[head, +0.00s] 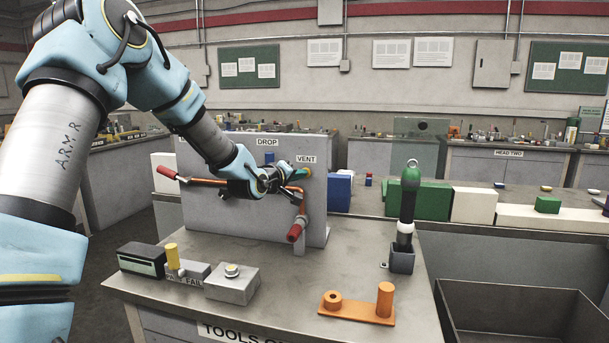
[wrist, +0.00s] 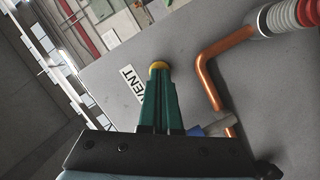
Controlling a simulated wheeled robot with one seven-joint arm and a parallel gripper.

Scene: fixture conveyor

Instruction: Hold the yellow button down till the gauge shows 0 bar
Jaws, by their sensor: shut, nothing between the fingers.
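The yellow button (wrist: 159,66) is on the grey panel (wrist: 240,90), beside the VENT label. In the head view the button is mostly hidden by my gripper (head: 303,173), under the VENT label (head: 306,159). My gripper's green fingers are shut together with nothing between them. In the wrist view my gripper (wrist: 160,80) has its tips at the button and seems to touch it; how far the button is pressed I cannot tell. No gauge face can be read in either view; my arm covers part of the panel.
A copper pipe (head: 301,203) with a red handle (head: 296,232) runs close to my gripper; another red handle (head: 167,173) is at the left. On the bench are a grey box with a button (head: 232,283), an orange fixture (head: 345,310) and a black-and-green post (head: 406,212).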

